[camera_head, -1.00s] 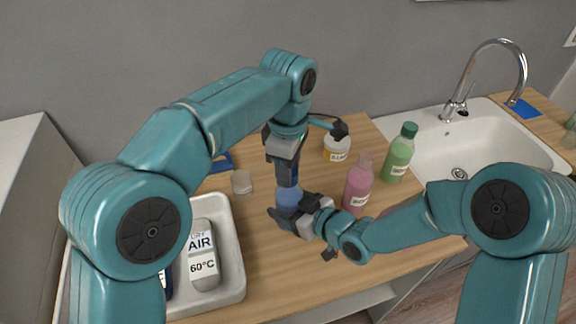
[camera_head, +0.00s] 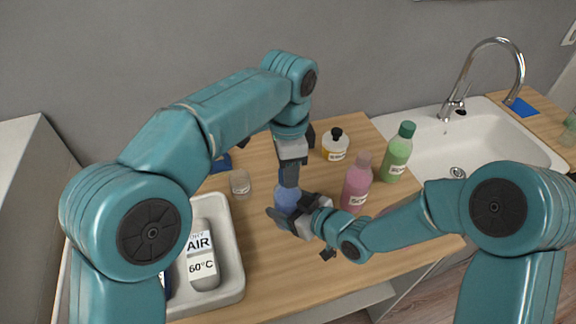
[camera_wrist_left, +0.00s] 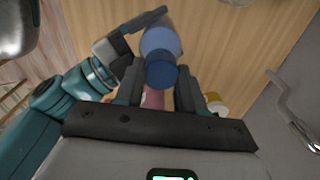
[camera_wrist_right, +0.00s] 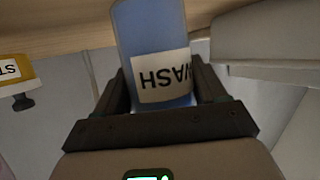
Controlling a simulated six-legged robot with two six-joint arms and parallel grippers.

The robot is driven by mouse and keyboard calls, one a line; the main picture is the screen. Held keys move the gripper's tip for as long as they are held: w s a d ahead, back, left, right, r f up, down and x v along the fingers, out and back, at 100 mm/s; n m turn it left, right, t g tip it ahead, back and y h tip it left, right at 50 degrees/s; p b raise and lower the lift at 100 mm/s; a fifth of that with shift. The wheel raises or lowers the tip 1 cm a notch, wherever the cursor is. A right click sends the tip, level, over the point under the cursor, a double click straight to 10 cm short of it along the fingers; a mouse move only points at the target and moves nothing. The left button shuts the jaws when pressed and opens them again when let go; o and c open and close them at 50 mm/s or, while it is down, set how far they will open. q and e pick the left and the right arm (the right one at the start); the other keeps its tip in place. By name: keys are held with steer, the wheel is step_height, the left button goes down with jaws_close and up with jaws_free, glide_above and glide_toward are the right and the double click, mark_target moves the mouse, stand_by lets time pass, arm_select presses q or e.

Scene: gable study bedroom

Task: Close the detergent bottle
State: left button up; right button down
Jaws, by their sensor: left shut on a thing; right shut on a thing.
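The detergent bottle (camera_head: 287,197) is blue and stands upright on the wooden counter, its "WASH" label upside down in the right wrist view (camera_wrist_right: 160,75). My right gripper (camera_head: 284,219) reaches in low from the right and is shut on the bottle's body; its fingers flank the bottle in its wrist view. The dark blue cap (camera_wrist_left: 161,73) sits at the bottle's top. My left gripper (camera_head: 289,180) points down from above and is shut on the cap. Its fingers hide the cap in the head view, so I cannot tell how tightly the cap is seated.
A pink bottle (camera_head: 357,187) and a green bottle (camera_head: 398,155) stand to the right, before the sink (camera_head: 440,140). A yellow-and-white bottle with a black top (camera_head: 336,148) stands behind. A small clear cup (camera_head: 240,184) and a white tray (camera_head: 238,262) are on the left.

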arm_select(q)
steer(key=o, duration=1.1)
arm_select(e)
steer(key=shift+f, duration=0.1)
arm_select(q)
step_height(320, 180, up, 8)
steer(key=shift+s+f, duration=0.1)
steer(key=shift+f, duration=0.1)
arm_select(e)
jaws_free()
